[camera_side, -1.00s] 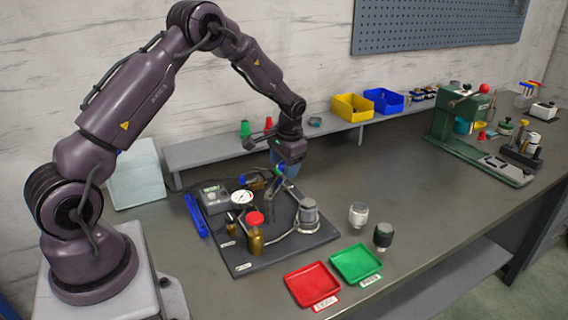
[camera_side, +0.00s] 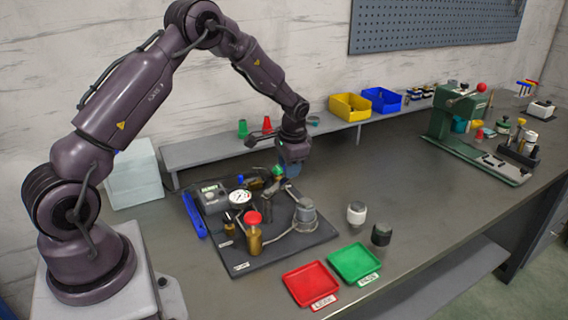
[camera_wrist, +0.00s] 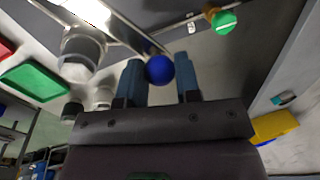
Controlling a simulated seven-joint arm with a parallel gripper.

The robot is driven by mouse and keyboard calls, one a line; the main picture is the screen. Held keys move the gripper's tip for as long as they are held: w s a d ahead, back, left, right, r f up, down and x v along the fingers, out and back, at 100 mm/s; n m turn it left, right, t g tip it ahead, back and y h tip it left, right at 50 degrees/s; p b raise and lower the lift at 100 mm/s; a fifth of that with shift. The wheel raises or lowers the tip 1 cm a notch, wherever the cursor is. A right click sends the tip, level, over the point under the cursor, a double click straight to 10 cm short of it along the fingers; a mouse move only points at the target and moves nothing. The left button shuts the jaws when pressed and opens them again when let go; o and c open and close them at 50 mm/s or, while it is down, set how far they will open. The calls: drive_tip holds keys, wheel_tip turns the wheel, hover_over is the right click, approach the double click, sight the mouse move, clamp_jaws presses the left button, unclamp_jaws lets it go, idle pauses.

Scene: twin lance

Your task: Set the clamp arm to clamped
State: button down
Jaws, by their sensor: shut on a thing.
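The clamp arm's blue ball knob (camera_wrist: 159,69) sits between the two blue fingers of my gripper (camera_wrist: 160,76) in the wrist view. My gripper is shut on it. In the side view my gripper (camera_side: 284,172) is low over the back of the dark base plate (camera_side: 245,266), and its fingers largely hide the knob. A metal bar of the clamp arm (camera_side: 292,189) shows just below the gripper, leaning down to the right toward a grey cylinder (camera_side: 305,212) on the plate. The same cylinder shows at upper left in the wrist view (camera_wrist: 82,48).
A red tray (camera_side: 310,284) and a green tray (camera_side: 354,262) lie in front.

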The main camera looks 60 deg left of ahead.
drive_tip(key=shift+s+d+m+t+h, duration=0.15)
drive_tip(key=shift+d+m+t+h, duration=0.15)
drive_tip(key=shift+d+m, duration=1.6)
drive_tip(key=shift+s+d+m+t+h, duration=0.25)
drive_tip(key=shift+d+m, duration=1.05)
drive_tip(key=shift+m, duration=1.05)
drive_tip(key=shift+s+d+m+t+h, duration=0.15)
drive_tip(key=shift+d+m+t, duration=0.2)
drive_tip(key=shift+d+m, duration=1.55)
drive_tip(key=shift+a+m, duration=0.2)
drive_tip(key=shift+m, duration=0.15)
drive_tip(key=c, duration=0.8)
unclamp_jaws()
drive_tip(key=r, duration=0.4)
drive_tip(key=s+r, duration=0.1)
drive_tip(key=r, duration=0.3)
drive_tip(key=s+r, duration=0.1)
drive_tip(key=r, duration=0.3)
drive_tip(key=shift+s+d+r, duration=0.15)
drive_tip(key=shift+d+r, duration=0.25)
